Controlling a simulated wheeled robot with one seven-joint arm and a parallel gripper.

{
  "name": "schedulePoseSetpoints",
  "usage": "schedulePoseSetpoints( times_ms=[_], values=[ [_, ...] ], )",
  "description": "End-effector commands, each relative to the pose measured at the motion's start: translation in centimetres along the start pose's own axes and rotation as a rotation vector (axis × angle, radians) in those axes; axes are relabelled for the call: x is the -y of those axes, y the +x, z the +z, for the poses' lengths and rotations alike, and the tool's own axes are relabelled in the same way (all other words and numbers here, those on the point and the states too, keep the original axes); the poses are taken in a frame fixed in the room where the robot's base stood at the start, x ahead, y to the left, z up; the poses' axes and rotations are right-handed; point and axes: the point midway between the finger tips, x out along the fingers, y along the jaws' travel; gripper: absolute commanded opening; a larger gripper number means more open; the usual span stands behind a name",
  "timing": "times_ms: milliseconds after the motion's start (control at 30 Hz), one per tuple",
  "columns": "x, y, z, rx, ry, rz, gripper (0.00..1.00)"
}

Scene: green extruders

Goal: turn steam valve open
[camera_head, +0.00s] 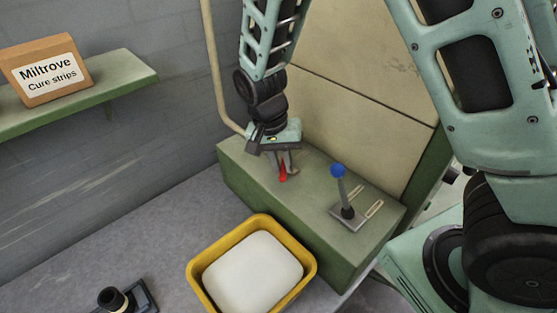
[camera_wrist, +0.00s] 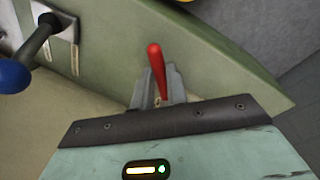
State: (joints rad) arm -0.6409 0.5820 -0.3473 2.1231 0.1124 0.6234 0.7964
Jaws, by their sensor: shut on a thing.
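The steam valve's red handle (camera_head: 283,174) stands on top of the green machine base (camera_head: 240,168) in the head view. It also shows in the wrist view (camera_wrist: 157,68), its red end sticking out beyond my fingers. My gripper (camera_head: 284,165) comes down from above and is shut on this red handle. In the wrist view my gripper (camera_wrist: 159,98) has a finger on either side of the handle's lower part. The handle's foot and pivot are hidden by my fingers, so its turn angle is hard to tell.
A blue-knobbed lever (camera_head: 338,172) on a slotted plate stands right of my gripper. A yellow tub (camera_head: 308,268) with white material sits in front. A pipe (camera_head: 213,70) runs up behind. A green shelf (camera_head: 128,75) at the left holds a Miltrove box (camera_head: 45,68).

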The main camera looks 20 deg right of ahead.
Motion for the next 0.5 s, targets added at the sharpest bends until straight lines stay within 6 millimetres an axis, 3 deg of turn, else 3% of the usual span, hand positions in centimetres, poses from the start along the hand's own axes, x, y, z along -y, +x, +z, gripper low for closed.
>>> schedulePoseSetpoints(
  times_ms=[500],
  values=[
    [-2.4,0.4,-0.4,-0.097,-0.472,-0.003,0.00]
  ],
)
